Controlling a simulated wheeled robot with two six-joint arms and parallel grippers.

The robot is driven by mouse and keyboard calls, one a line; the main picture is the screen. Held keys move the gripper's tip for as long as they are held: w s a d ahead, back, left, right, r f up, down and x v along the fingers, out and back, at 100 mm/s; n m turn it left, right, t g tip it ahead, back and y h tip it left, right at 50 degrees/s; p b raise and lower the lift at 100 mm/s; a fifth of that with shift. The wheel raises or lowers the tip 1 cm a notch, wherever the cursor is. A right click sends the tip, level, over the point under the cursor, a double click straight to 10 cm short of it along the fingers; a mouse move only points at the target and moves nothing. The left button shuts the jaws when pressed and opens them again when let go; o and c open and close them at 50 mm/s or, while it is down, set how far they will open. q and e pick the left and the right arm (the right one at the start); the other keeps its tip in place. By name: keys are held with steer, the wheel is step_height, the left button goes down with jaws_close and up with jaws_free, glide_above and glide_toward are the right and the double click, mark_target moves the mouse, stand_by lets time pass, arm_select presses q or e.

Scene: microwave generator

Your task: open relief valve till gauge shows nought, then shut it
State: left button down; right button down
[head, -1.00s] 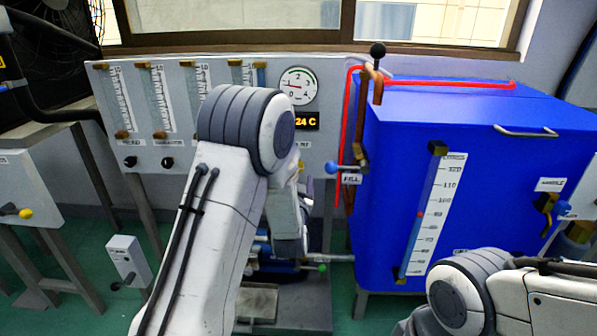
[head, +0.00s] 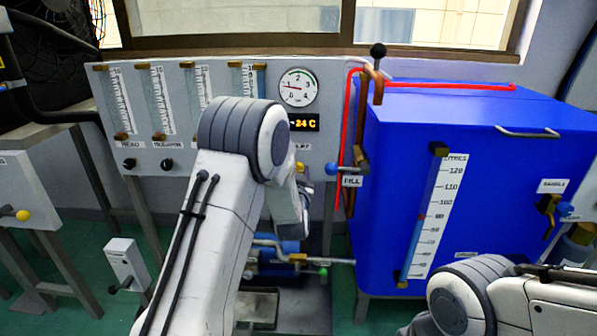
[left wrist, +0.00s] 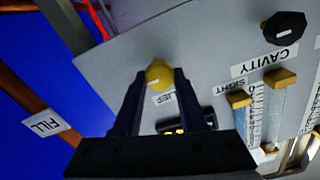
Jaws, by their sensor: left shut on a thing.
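The relief valve's yellow knob (left wrist: 159,74) sticks out of the grey panel in the left wrist view, with a partly covered label ending in "IEF" below it. My left gripper (left wrist: 160,84) has a finger on each side of the knob and is shut on it. In the head view my left arm hides most of the gripper, and a bit of yellow (head: 300,167) shows beside it. The round gauge (head: 297,87) is in clear sight; its needle points left, and I cannot read the exact value. My right gripper is out of view.
A blue tank (head: 400,180) with a litre scale stands right of the panel. A copper fill pipe with a black-knobbed lever (head: 377,52) rises between them. An amber display (head: 304,123) reads about 24 C. Sight tubes (head: 160,100) line the panel's left.

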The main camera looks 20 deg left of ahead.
arm_select(q)
steer(key=shift+n, duration=0.3)
steer(key=shift+s+a+f+n+b, duration=0.1)
steer(key=shift+n+b, duration=1.95)
steer(key=shift+n, duration=1.65)
steer(key=shift+a+f+n+b, duration=0.1)
steer(key=shift+n+b, duration=1.95)
steer(key=shift+n, duration=1.95)
steer(key=shift+c, duration=2.3)
jaws_free()
steer(key=shift+r, duration=0.1)
